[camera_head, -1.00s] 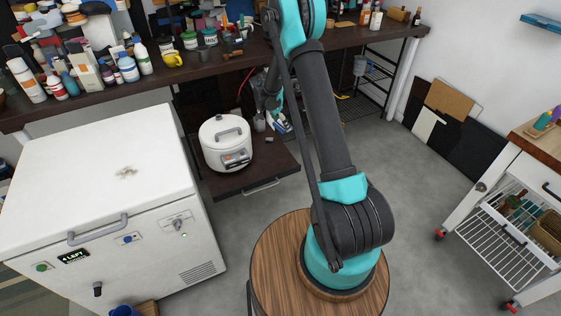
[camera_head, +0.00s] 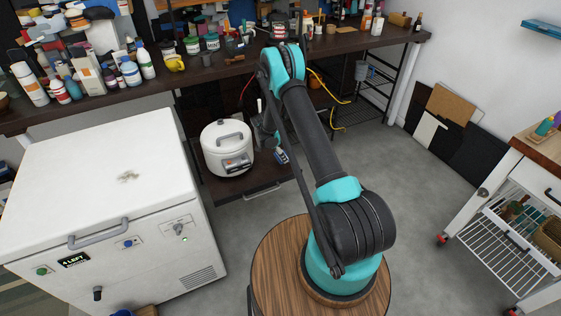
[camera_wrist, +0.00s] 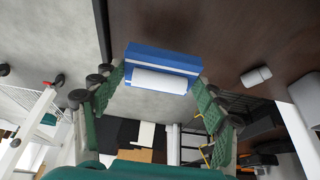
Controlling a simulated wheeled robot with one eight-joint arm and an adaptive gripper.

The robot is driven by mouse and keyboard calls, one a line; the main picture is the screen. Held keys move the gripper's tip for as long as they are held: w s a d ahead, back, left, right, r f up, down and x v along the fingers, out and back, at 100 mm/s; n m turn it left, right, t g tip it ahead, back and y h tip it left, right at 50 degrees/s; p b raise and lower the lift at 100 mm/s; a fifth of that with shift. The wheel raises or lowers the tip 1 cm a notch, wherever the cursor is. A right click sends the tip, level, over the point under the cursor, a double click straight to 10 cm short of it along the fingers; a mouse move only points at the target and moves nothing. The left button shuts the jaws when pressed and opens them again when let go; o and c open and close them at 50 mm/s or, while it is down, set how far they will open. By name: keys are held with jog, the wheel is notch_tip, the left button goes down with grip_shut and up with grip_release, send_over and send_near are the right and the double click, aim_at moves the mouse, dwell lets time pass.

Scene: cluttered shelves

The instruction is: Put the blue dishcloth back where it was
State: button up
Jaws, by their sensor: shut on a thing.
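The blue dishcloth (camera_wrist: 162,60) shows in the wrist view as a blue block-like bundle with a white band along its near side. My gripper (camera_wrist: 160,82) is shut on it, with one green finger at each end of it.
A white rice cooker (camera_head: 227,148) stands on the low pull-out shelf (camera_head: 245,184). The long bench (camera_head: 205,70) above holds many bottles and jars. A white chest freezer (camera_head: 95,190) stands left, a wire-basket cart (camera_head: 500,220) right. Grey floor (camera_head: 425,190) is clear between.

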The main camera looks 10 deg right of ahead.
aim_at(279, 157)
jog(key=shift+f, duration=2.25)
jog(key=shift+f, duration=0.15)
jog(key=o, duration=1.2)
jog(key=shift+o, duration=0.2)
